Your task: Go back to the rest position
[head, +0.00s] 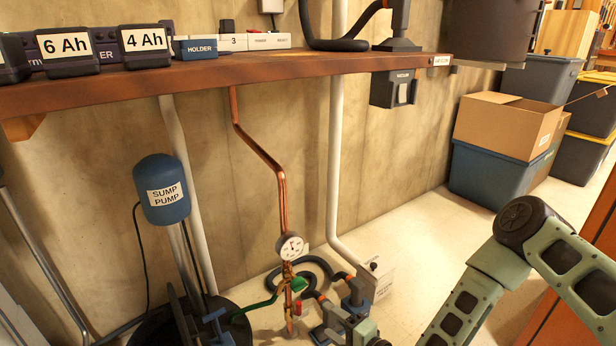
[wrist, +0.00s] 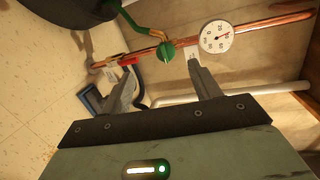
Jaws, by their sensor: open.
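My gripper (wrist: 161,72) is open in the wrist view, its two grey fingers apart with nothing held between them. The green valve handle (wrist: 166,51) shows just beyond the gap between the fingertips; whether a finger touches it I cannot tell. In the head view the green handle (head: 299,285) sits on the copper pipe (head: 281,190), below a round white gauge (head: 290,246). The gauge (wrist: 216,37) also shows in the wrist view. My arm reaches in from the lower right of the head view, down toward the pipe.
A wooden shelf (head: 240,72) with battery packs runs above. A blue sump pump tank (head: 162,190) stands left. A white pipe (head: 335,150) and dark hose (head: 318,262) are close by. A cardboard box (head: 505,125) sits on a blue bin (head: 490,175) at right. Pale floor (head: 420,225) lies clear between.

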